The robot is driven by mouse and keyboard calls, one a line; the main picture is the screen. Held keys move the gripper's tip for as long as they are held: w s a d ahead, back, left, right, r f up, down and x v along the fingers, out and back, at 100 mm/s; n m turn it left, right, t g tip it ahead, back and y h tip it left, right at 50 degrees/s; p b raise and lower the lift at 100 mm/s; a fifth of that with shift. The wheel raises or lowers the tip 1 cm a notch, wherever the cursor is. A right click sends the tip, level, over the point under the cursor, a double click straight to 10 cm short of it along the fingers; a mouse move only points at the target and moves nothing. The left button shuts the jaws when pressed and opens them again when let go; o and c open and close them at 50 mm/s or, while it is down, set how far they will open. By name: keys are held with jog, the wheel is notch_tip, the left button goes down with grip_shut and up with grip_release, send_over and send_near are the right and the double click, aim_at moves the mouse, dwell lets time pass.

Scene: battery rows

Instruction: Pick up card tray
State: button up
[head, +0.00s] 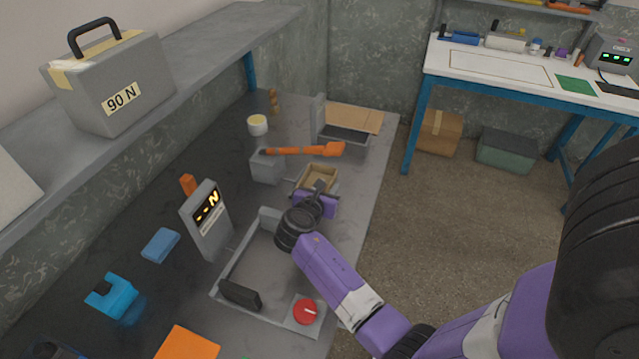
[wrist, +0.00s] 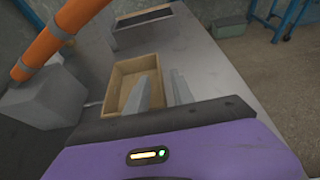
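The card tray (head: 314,177) is a small, open, light-brown box on the grey bench. It also shows in the wrist view (wrist: 124,78), where it looks empty. My purple gripper (head: 318,187) is at the tray's near side in the head view and hides part of it. In the wrist view my gripper (wrist: 159,88) is open with a gap between its two grey fingers. The left finger appears over the tray's inside and the right finger outside its right wall. I cannot tell whether either finger touches the tray.
A grey block with an orange arm (head: 305,151) stands beside the tray. Behind is a dark-topped tray (head: 345,134). In front are a grey frame with a red knob (head: 305,311) and an upright display (head: 207,222). The bench's right edge is close.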

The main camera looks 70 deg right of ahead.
aim_at(333, 180)
jog(key=shift+x, duration=2.75)
jog(key=shift+r, duration=0.1)
grip_shut()
